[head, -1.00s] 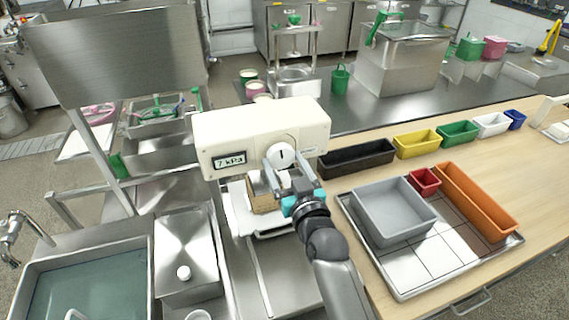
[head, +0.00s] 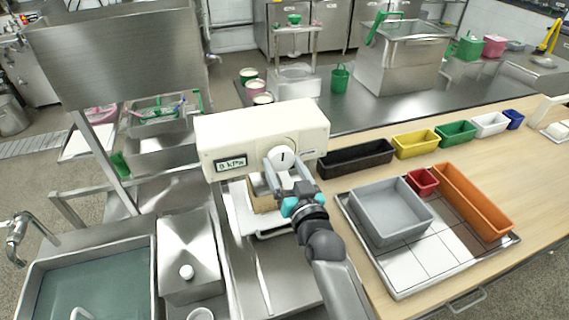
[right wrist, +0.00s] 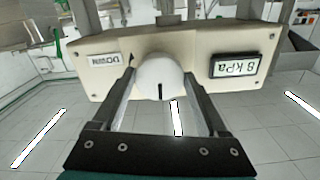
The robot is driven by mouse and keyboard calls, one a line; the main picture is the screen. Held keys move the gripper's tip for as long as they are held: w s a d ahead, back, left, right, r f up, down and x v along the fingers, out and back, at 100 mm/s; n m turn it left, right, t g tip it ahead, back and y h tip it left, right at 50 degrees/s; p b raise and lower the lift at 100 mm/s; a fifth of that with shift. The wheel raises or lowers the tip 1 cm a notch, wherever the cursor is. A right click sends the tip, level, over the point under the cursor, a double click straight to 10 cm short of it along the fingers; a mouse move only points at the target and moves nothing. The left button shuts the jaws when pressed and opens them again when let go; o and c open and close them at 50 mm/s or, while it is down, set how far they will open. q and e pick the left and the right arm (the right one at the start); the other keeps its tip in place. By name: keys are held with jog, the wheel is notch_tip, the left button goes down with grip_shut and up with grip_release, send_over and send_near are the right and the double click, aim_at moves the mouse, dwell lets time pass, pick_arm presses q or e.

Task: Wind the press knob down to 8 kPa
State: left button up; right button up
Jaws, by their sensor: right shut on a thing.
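The press (head: 240,132) is a cream box with a round white knob (head: 281,157) on its front. The knob carries a black mark, which points straight down in the right wrist view (right wrist: 160,82). The press display (head: 231,163) reads 8 kPa, and it reads the same in the right wrist view (right wrist: 236,65). A label beside the knob (right wrist: 103,58) says DOWN. My right gripper (head: 279,176) is shut on the knob, one finger at each side. A brown block (head: 262,205) sits under the press, partly hidden by my arm. My left gripper is not in view.
To the right, a tray (head: 405,291) holds a grey bin (head: 392,212), a red bin (head: 422,182) and an orange bin (head: 474,199). Black, yellow and green bins line the table's back. A water-filled sink (head: 95,285) is at lower left.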

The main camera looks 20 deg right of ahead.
jog(key=o, duration=1.3)
jog(key=shift+c, duration=0.2)
jog(key=shift+s, duration=0.15)
jog(key=s, duration=1.5)
jog(key=shift+d, duration=0.25)
